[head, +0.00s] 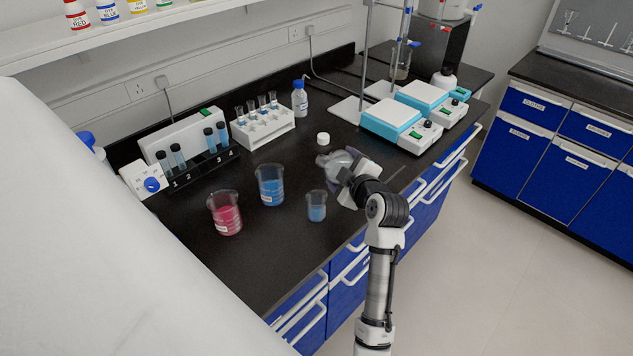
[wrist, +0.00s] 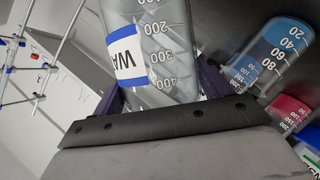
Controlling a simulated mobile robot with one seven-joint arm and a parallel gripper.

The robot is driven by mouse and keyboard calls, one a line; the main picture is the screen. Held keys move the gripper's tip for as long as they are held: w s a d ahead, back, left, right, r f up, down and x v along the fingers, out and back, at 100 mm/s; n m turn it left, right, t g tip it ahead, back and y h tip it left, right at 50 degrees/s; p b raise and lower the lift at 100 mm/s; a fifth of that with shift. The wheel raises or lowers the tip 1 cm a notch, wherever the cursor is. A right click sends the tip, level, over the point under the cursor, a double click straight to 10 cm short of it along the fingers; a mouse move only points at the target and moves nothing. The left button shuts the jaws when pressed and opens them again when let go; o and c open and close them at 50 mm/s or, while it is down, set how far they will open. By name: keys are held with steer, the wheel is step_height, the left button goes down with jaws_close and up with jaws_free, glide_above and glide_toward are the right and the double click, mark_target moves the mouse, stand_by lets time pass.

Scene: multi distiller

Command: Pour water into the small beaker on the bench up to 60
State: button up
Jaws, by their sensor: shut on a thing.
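The small beaker (head: 316,207) stands upright on the black bench with blue liquid in its lower part. It also shows in the wrist view (wrist: 282,48) with marks from 20 to 80; I cannot read the exact level. In the wrist view the bottle (wrist: 165,45) shows marks from 100 to 400 and a blue-and-white label starting "WA". The bottle's mouth is out of the wrist view, and I see no stream.
A larger blue beaker (head: 270,188) and a pink beaker (head: 226,216) stand left of the small one. A white cap (head: 322,138) lies behind the bottle. Tube racks (head: 262,130) and hotplates (head: 400,124) stand farther back. The bench's front edge is close by.

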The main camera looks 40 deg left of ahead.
steer(key=shift+w+f+n+b, duration=0.2)
steer(key=shift+f+n+b, duration=0.2)
steer(key=shift+f+b, duration=0.15)
stand_by(1.0)
steer(key=shift+w+d+f+n+t+b, duration=0.15)
steer(key=shift+f+n+t+b, duration=0.2)
steer(key=shift+f+b, duration=0.35)
steer(key=shift+w+a+f+n+t+b, duration=0.1)
steer(key=shift+f+n+t+b, duration=0.25)
steer(key=shift+b, duration=0.55)
stand_by(0.9)
steer(key=shift+w+d+f+n+y+b, duration=0.1)
steer(key=shift+f+n+y+b, duration=0.2)
steer(key=shift+f+n+b, duration=0.6)
stand_by(1.6)
steer(key=shift+r+t+b, duration=0.4)
steer(key=shift+r+b, duration=0.35)
steer(key=shift+b, duration=0.4)
